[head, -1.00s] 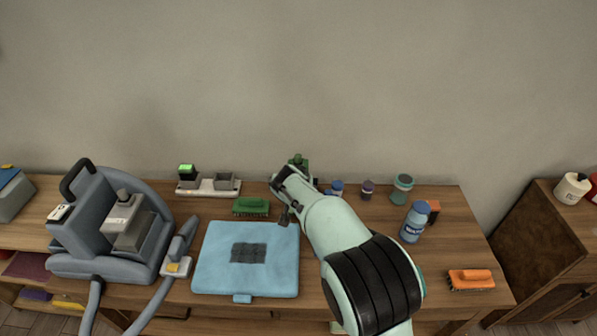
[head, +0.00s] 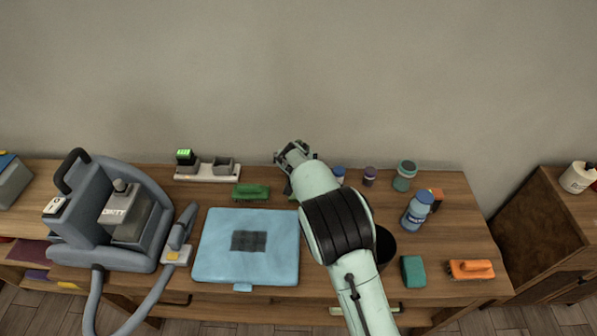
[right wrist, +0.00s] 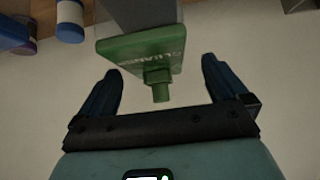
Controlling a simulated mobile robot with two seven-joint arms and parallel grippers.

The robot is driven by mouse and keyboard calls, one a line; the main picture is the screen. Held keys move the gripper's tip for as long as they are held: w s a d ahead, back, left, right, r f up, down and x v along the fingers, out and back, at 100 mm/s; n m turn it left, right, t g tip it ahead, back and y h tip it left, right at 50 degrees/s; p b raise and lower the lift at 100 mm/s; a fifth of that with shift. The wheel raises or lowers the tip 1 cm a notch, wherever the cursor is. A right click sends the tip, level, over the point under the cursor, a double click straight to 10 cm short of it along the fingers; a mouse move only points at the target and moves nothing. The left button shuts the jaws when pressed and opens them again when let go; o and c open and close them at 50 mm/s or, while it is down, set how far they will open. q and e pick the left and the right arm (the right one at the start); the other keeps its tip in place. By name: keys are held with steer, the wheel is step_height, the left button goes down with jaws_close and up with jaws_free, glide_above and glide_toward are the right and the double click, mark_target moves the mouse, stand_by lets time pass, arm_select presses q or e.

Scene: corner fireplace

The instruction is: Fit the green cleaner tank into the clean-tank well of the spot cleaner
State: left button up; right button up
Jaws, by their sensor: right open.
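The green cleaner tank (right wrist: 145,48) shows in the right wrist view, with a green top, a green cap and a grey body. Its cap points toward my right gripper (head: 291,154). The gripper is open, its two fingers on either side of the cap end with gaps to both. In the head view my gripper and arm hide most or all of the tank at the back of the table. The grey spot cleaner (head: 83,222) stands at the left, with a tank marked DIRTY (head: 116,212) in it. I cannot make out the clean-tank well. My left gripper is not in view.
A blue mat (head: 215,260) lies mid-table. Behind it are a green brush (head: 251,193) and a white charger base (head: 207,177). Bottles and jars, including a blue bottle (head: 416,212), stand right of my arm, with an orange brush (head: 470,269) and teal block (head: 412,271).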

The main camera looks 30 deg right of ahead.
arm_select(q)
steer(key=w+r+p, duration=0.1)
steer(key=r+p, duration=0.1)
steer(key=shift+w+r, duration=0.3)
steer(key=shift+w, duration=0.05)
arm_select(e)
steer(key=x, duration=0.5)
steer(key=shift+s+d+f, duration=0.15)
steer(key=shift+d+f, duration=0.1)
steer(key=c, duration=0.4)
steer(key=shift+r, duration=0.1)
jaws_close()
